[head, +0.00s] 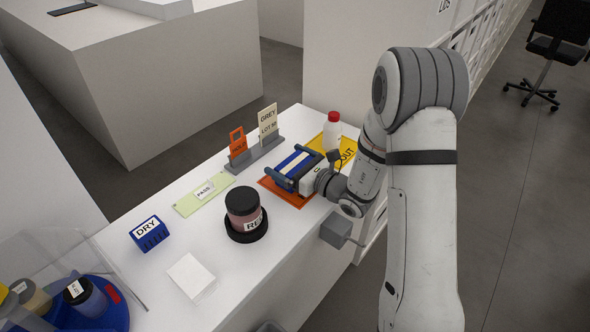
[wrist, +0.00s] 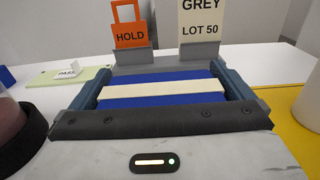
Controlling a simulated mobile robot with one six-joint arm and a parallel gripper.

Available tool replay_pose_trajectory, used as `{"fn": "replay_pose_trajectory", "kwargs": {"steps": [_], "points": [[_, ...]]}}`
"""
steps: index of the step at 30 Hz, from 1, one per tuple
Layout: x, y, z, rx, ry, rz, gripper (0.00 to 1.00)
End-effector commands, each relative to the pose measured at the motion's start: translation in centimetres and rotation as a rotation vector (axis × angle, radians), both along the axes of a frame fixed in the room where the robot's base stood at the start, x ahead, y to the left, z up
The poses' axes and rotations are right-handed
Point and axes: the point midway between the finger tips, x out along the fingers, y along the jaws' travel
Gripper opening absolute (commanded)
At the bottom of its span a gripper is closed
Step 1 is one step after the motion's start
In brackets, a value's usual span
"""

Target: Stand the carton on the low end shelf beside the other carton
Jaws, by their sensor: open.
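A blue carton with a cream stripe (head: 292,166) is on the orange mat (head: 270,184) on the white counter. It also shows in the wrist view (wrist: 165,101), framed by my fingers. My gripper (head: 283,161) is open, with one finger on either side of the carton. Whether the fingers touch it cannot be told. My gripper hides part of the carton and mat. I cannot make out the low end shelf or another carton in either view.
A red-capped white bottle (head: 332,133) stands on the yellow mat (head: 348,150). A dark-lidded jar (head: 243,210) and a blue DRY block (head: 150,233) stand to the left.

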Motion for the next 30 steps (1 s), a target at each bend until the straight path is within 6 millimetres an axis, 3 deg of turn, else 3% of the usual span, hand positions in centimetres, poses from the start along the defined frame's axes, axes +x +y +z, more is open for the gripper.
{"fn": "replay_pose_trajectory", "kwargs": {"steps": [5,19,26,30], "points": [[0.0,0.0,0.0,0.0,0.0,-0.001,1.0],[0.0,-0.1,0.0,0.0,0.0,-0.002,0.62],[0.0,-0.1,0.4,0.0,-0.002,-0.001,0.62],[0.0,-0.1,2.1,0.0,-0.005,-0.001,0.62]]}}
